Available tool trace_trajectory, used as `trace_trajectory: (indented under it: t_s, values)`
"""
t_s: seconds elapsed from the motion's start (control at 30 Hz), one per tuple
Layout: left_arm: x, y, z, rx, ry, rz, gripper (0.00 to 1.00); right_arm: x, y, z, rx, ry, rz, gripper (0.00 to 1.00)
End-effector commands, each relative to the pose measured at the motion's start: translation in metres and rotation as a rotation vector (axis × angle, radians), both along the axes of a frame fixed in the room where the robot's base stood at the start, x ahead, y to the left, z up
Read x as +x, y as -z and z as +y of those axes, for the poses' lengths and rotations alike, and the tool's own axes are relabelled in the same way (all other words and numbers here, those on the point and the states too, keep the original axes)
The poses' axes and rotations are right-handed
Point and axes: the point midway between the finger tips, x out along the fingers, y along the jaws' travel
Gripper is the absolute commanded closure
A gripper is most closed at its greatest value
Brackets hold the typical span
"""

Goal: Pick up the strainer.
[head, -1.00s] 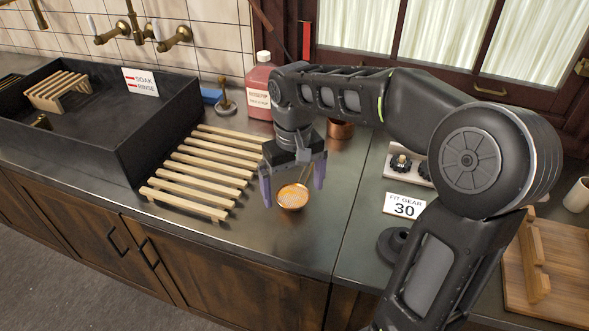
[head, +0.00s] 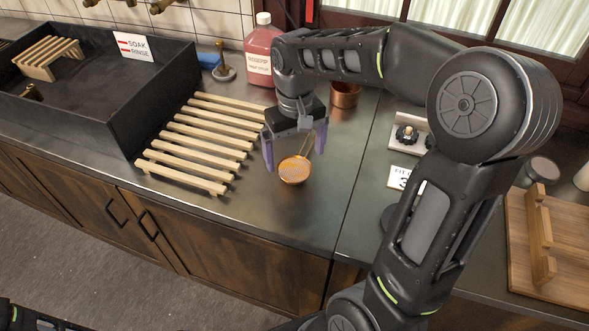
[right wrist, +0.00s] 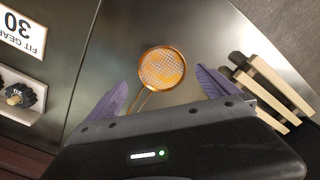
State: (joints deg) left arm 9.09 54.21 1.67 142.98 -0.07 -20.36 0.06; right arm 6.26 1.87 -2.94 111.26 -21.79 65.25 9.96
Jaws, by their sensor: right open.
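The strainer (head: 294,170) is a small round copper-coloured mesh bowl with a thin handle, lying on the grey metal counter. Its handle runs up and to the right, partly behind my right gripper in the head view. My right gripper (head: 294,158) points down over the strainer, its two purple fingers spread wide on either side. In the right wrist view the strainer (right wrist: 162,68) lies beyond the open fingers (right wrist: 160,85), with its handle leading back between them. Nothing is held. My left gripper is not in view.
A slatted wooden rack (head: 201,143) lies left of the strainer, beside a dark sink (head: 110,115). A red bottle (head: 262,55) and copper cup (head: 344,95) stand behind. A gear stand (head: 408,140) and wooden board (head: 560,250) are at right. The counter in front is clear.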

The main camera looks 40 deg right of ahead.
Motion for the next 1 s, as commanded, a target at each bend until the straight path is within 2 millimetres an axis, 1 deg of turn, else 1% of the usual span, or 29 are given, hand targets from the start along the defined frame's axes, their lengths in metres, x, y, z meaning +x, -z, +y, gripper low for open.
trace_trajectory:
  t_s: [0.17, 0.27, 0.37, 0.5, 0.63, 1.0]
  values:
    - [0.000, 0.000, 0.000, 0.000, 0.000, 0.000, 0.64, 0.000, 0.000, 0.000, 0.000, 0.000, -0.001, 0.02]
    - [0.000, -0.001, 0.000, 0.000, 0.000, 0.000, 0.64, 0.000, 0.004, 0.001, 0.000, 0.000, 0.000, 0.02]
    - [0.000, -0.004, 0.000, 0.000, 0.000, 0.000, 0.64, -0.001, 0.015, 0.003, 0.001, 0.000, 0.002, 0.02]
    - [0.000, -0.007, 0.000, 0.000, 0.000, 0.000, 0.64, -0.001, 0.037, 0.004, 0.001, 0.001, 0.003, 0.02]
    - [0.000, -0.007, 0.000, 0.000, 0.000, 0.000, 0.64, -0.001, 0.050, 0.004, 0.000, 0.000, 0.001, 0.02]
    - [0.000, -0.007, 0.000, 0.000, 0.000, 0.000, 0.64, 0.000, 0.051, 0.004, 0.000, 0.000, -0.002, 0.02]
